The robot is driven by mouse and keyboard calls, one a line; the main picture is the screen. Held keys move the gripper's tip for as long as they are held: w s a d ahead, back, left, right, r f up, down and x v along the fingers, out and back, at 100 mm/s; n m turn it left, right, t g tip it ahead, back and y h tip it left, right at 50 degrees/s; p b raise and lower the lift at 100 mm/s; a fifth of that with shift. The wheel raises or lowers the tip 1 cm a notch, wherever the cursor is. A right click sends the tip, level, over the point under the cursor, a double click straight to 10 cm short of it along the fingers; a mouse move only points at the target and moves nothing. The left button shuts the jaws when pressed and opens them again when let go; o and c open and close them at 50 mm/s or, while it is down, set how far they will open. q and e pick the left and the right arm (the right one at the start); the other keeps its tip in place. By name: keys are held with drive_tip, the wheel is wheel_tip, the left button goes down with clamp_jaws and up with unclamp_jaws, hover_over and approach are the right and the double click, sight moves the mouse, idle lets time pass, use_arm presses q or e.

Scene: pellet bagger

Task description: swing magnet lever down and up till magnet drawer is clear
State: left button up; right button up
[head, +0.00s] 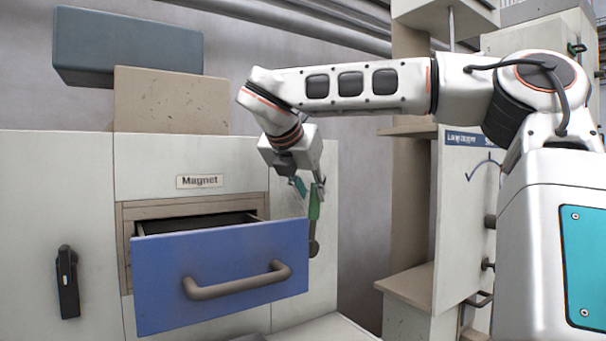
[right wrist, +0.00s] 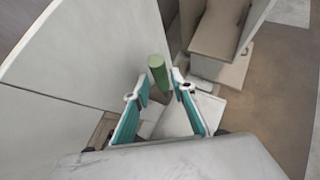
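The magnet drawer (head: 165,285) has a blue front with a brown bar handle and stands pulled out below the "Magnet" label (head: 200,181). The magnet lever (head: 314,208) has a green grip and points up from a dark pivot on the right side of the cabinet. My right gripper (head: 309,188) is at the top of the green grip. In the right wrist view the green grip (right wrist: 158,72) shows between and just beyond the parted teal fingertips (right wrist: 160,84). Contact cannot be told. The drawer's inside is mostly hidden. My left gripper is not in view.
A black latch handle (head: 68,282) is on the cabinet's left face. A blue-grey box (head: 125,45) is above the cabinet. A tan shelf stand (head: 408,285) is to the right, with a gap between it and the cabinet.

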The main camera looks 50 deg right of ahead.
drive_tip(key=v, duration=0.8)
idle(0.4)
